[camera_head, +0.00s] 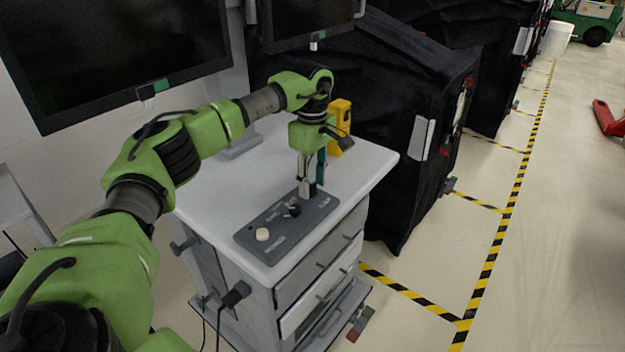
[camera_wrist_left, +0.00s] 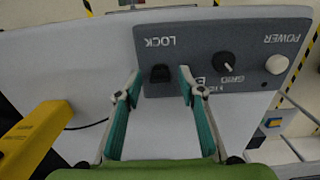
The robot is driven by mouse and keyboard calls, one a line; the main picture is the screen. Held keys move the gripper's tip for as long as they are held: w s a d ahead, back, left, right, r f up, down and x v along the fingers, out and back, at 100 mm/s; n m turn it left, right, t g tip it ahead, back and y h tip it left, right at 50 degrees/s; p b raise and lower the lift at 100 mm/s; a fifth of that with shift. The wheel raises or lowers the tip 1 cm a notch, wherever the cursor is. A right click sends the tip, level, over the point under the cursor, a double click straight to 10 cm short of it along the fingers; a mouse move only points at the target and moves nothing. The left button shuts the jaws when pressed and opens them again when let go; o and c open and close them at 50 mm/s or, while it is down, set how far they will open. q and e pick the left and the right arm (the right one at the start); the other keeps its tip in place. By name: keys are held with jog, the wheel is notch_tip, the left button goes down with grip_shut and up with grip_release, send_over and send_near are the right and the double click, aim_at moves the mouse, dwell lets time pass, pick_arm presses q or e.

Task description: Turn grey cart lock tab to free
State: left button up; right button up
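The grey cart (camera_head: 220,190) has a dark grey control panel (camera_head: 268,222) on its top; the panel (camera_wrist_left: 205,35) also fills the upper part of the left wrist view. The dark lock tab (camera_wrist_left: 160,73) sits beside the LOCK label, which reads upside down there. My left gripper (camera_wrist_left: 158,80) is open, with one fingertip on each side of the tab and a visible gap on both sides. In the head view my left gripper (camera_head: 309,190) points down at the panel's far end and hides the tab. My right gripper is not in view.
A black knob (camera_wrist_left: 227,62) and a white power knob (camera_wrist_left: 277,64) are on the same panel. A yellow device (camera_head: 340,122) stands on the cart top behind my gripper. Monitors (camera_head: 110,50) hang at the left, and black-covered carts (camera_head: 390,90) stand beyond. Open floor lies right.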

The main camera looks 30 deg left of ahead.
pick_arm(q)
grip_shut()
jog(key=shift+n, duration=0.3)
jog(key=n+p, duration=0.1)
jog(key=n, duration=0.1)
jog(key=shift+n, duration=0.3)
jog(key=n+p, duration=0.1)
jog(key=n, duration=0.4)
jog(key=n+p, duration=0.1)
jog(key=n, duration=0.4)
jog(key=shift+n, duration=0.4)
jog(key=shift+n+p, duration=0.5)
jog(key=shift+n, duration=1.4)
